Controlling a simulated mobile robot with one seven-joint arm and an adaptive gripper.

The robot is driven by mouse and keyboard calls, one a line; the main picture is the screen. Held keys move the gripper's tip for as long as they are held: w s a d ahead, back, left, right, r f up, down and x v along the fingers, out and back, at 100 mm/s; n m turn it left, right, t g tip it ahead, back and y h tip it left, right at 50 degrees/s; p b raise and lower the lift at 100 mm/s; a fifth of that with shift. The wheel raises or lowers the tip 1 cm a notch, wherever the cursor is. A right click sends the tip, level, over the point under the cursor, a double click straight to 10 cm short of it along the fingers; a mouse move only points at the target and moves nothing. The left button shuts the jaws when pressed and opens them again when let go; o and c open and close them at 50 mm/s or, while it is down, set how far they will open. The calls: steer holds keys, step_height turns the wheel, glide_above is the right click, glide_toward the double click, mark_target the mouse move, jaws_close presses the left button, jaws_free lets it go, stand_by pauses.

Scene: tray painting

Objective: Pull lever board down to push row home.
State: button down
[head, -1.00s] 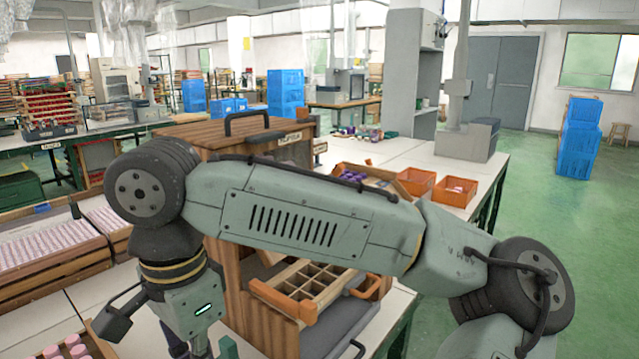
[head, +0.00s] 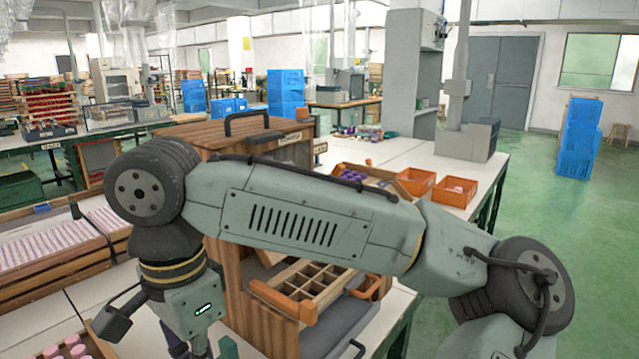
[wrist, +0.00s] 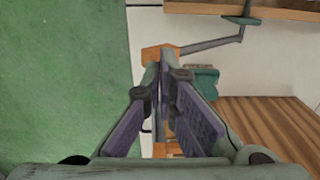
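My gripper (wrist: 160,66) points down in the wrist view, its two purple-padded fingers meeting at the tips with nothing clearly held. An orange wooden block (wrist: 158,52) shows just beyond the fingertips; contact cannot be told. A grey rod (wrist: 212,44) runs from near it to the right. Another orange piece (wrist: 165,150) shows partly behind the fingers. I cannot tell which part is the lever board. In the head view, the wooden cabinet (head: 262,300) stands behind my arm, with a compartment tray (head: 315,284) and orange handles at its front. My fingertips are out of that frame.
A green piece (wrist: 203,82) lies right of the fingers, above slatted wood (wrist: 260,125). Orange bins (head: 455,190) stand on the white table (head: 400,150). Crates with pink rows (head: 40,248) stand at the left. Green floor (wrist: 60,80) is open beyond the table edge.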

steer(key=shift+f, duration=0.25)
steer(key=shift+f+b, duration=1)
steer(key=shift+f, duration=0.45)
step_height(320, 180, up, 7)
steer(key=p, duration=0.7)
steer(key=shift+r, duration=0.15)
